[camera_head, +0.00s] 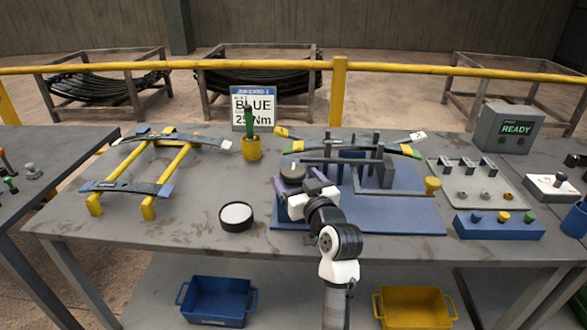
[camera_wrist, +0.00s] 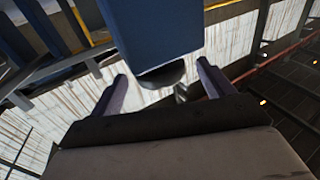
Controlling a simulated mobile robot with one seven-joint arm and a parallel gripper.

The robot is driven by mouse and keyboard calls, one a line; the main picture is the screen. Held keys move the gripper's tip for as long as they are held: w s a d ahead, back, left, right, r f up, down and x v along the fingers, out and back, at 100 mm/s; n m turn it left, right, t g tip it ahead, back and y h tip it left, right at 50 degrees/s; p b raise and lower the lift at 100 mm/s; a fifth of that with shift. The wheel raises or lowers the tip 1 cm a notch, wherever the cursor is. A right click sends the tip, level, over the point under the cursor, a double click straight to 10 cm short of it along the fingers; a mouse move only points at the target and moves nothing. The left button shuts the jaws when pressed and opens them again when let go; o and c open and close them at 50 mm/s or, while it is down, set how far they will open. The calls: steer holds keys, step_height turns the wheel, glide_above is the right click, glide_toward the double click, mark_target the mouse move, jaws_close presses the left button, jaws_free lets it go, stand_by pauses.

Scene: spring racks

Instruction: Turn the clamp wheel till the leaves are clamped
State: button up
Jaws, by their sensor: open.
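The clamp fixture has a blue base plate (camera_head: 400,218) with dark posts and bars on the right half of the table. Leaves (camera_head: 404,149) lie across the fixture, their ends sticking out at both sides. A dark round wheel (camera_head: 292,173) with a pale mark on top sits at the fixture's left side. My gripper (camera_head: 298,180) is open at this wheel, one purple finger to each side. In the wrist view, a dark rounded part (camera_wrist: 163,76) under a blue block (camera_wrist: 155,30) shows between the spread fingers of my gripper (camera_wrist: 162,84). I cannot tell whether the fingers touch it.
A yellow stand (camera_head: 180,163) with leaves is at left. A dark round pot (camera_head: 237,216) stands left of my arm. A yellow cup (camera_head: 251,149) holds a green-handled tool. A grey box (camera_head: 507,128) reads READY. A sign (camera_head: 255,107) reads BLUE.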

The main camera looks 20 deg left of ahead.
steer(key=shift+x, duration=1.45)
steer(key=shift+c, duration=0.2)
steer(key=shift+p, duration=0.3)
steer(key=c, duration=0.9)
